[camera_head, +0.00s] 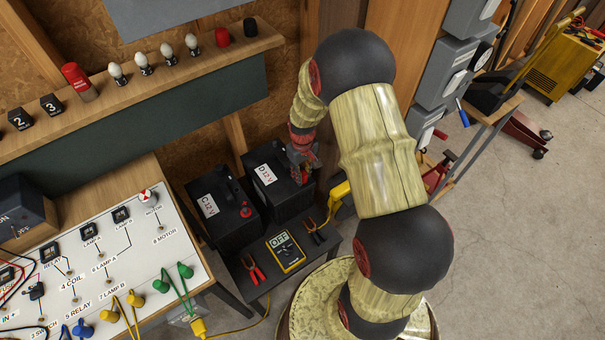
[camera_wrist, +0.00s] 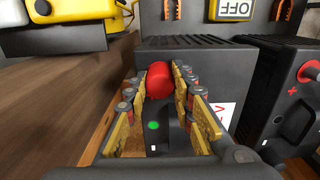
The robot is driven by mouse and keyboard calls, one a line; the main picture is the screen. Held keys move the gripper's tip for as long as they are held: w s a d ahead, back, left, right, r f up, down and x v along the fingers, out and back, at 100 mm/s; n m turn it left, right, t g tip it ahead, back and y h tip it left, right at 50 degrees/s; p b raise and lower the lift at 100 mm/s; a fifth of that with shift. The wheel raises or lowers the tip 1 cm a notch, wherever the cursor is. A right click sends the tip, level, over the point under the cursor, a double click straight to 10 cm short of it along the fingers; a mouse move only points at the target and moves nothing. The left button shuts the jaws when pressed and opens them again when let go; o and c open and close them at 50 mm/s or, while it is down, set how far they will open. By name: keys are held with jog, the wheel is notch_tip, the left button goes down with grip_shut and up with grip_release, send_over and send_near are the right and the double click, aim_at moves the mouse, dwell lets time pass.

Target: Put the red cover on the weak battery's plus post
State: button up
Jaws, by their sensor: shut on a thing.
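My gripper (camera_head: 303,160) is low over the right black battery, marked D 12V (camera_head: 283,186). In the wrist view its fingers (camera_wrist: 160,88) are shut on a rounded red cover (camera_wrist: 160,80). The cover is in front of that battery's dark body (camera_wrist: 210,50); whether it touches a post is hidden. The left battery, marked C 12V (camera_head: 225,220), has a red post (camera_head: 246,210) on top. In the wrist view the neighbouring battery shows a red-ringed post (camera_wrist: 308,72) beside a plus mark. Which battery is weak cannot be told.
A multimeter (camera_head: 286,251) reading OFF lies in front of the batteries, between red-handled pliers (camera_head: 254,270) and orange-handled ones (camera_head: 318,231). A yellow device (camera_head: 339,194) stands right of battery D. The shelf above holds a red cap (camera_head: 222,37) and a black cap (camera_head: 250,27).

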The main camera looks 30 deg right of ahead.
aim_at(303, 174)
jog(key=o, duration=1)
jog(key=shift+o, duration=0.2)
notch_tip(303, 174, up, 12)
jog(key=s+a+r+t, duration=0.2)
jog(key=s+a+r, duration=0.5)
jog(key=s+r, duration=0.3)
jog(key=s+a+r+t, duration=0.3)
jog(key=s+a+r, duration=0.4)
jog(key=r, duration=0.8)
jog(key=s, duration=0.3)
jog(key=shift+r+m+t, duration=0.25)
jog(key=shift+m+t, duration=0.05)
